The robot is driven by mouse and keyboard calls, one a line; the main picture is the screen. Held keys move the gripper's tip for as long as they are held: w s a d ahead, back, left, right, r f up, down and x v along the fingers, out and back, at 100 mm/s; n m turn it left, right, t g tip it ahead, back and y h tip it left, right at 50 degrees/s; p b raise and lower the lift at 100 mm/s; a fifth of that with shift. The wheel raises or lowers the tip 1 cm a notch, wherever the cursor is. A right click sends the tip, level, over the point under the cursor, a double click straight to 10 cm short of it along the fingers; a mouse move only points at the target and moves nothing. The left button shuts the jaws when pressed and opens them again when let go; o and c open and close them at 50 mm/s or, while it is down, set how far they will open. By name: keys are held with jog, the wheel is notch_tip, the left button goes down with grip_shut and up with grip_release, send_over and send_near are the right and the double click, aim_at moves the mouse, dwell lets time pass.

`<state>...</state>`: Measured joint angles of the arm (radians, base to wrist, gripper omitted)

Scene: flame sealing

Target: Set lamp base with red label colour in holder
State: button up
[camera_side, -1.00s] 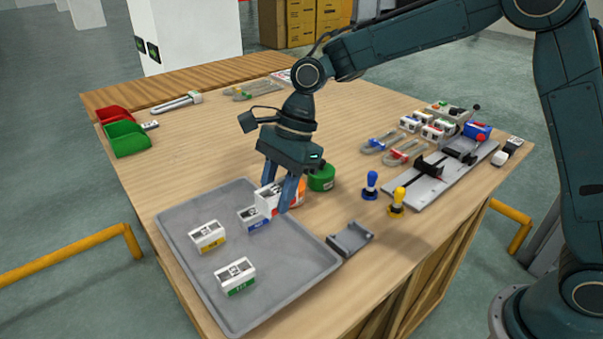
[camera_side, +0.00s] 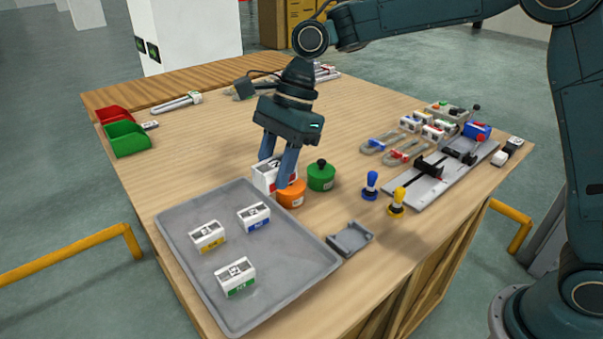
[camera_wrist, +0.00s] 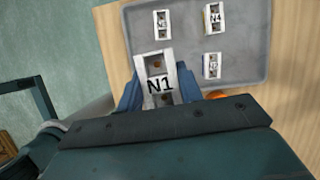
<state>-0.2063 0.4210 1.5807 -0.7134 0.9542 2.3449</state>
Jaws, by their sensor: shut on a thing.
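My gripper (camera_side: 283,182) is shut on a white lamp base (camera_side: 265,173) with a red label, held above the far right edge of the grey tray. In the wrist view the held base (camera_wrist: 157,80) shows the mark N1 between the fingers. The other white bases stay on the tray: one with a yellow label (camera_side: 207,235), one with a blue label (camera_side: 254,217) and one with a green label (camera_side: 236,276). An empty grey holder (camera_side: 349,239) sits on the table, right of the tray.
The grey tray (camera_side: 190,285) lies at the table's front left. An orange pot (camera_side: 291,194) and a green pot (camera_side: 321,177) stand beside the gripper. A grey rail fixture (camera_side: 440,182) lies further right.

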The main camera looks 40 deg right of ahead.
jog(key=s+d+f, duration=0.2)
jog(key=d+f, duration=0.4)
jog(key=d, duration=0.1)
jog(key=s+d+f, duration=0.3)
jog(key=d+f, duration=0.3)
jog(key=d, duration=0.2)
jog(key=shift+s+f+m, duration=0.15)
jog(key=shift+s+m, duration=0.15)
jog(key=shift+s, duration=0.05)
jog(key=shift+f, duration=0.2)
jog(key=shift+f, duration=3.4)
jog(key=o, duration=1.1)
jog(key=shift+c, duration=0.2)
